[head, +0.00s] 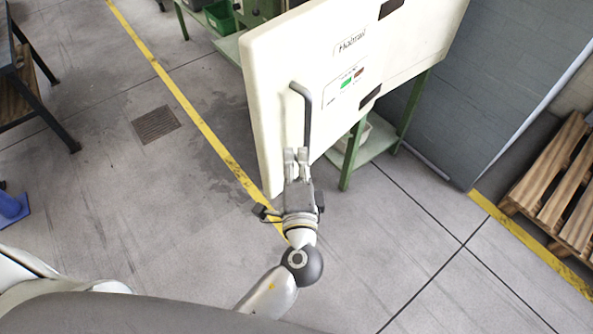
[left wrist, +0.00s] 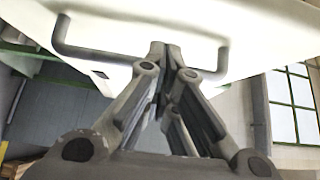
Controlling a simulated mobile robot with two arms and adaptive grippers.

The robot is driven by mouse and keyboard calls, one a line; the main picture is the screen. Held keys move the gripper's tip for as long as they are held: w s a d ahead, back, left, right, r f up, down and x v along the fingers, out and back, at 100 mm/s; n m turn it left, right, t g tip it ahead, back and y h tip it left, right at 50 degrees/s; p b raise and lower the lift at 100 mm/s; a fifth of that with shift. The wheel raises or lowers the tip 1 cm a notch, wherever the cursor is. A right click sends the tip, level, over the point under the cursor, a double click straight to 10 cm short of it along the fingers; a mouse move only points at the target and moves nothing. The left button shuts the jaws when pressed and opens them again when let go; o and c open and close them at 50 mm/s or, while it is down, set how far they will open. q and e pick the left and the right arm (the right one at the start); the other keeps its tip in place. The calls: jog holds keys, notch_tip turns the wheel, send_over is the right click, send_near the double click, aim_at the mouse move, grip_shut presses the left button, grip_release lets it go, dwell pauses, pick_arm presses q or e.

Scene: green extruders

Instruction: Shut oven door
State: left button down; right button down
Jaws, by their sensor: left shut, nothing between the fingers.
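The oven door (head: 350,40) is a thick cream-white panel with a "Halmu"-like label, a small green mark and black fittings. Its left edge is free, and I see no oven opening. A grey bent bar handle (head: 307,112) is fixed near that edge. My left gripper (head: 296,152) is shut and empty at the handle's lower end, in front of the door face. In the left wrist view, the shut fingers (left wrist: 164,50) overlap the middle of the handle (left wrist: 98,54), with the pale door (left wrist: 190,22) beyond. I cannot tell whether they touch. My right gripper is not in view.
A green-framed table (head: 350,160) stands behind and under the door. A grey wall-like surface (head: 480,90) is at right, with wooden pallets (head: 560,190) beyond. A dark bench (head: 35,85) is at far left. The floor left of the door is clear around a drain grate (head: 156,124).

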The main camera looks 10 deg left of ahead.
aim_at(281, 127)
pick_arm(q)
jog(key=w+a+p, duration=0.1)
jog(key=a, duration=0.1)
jog(key=w+a+p, duration=0.1)
jog(key=shift+w+a, duration=0.35)
jog(key=shift+a, duration=0.05)
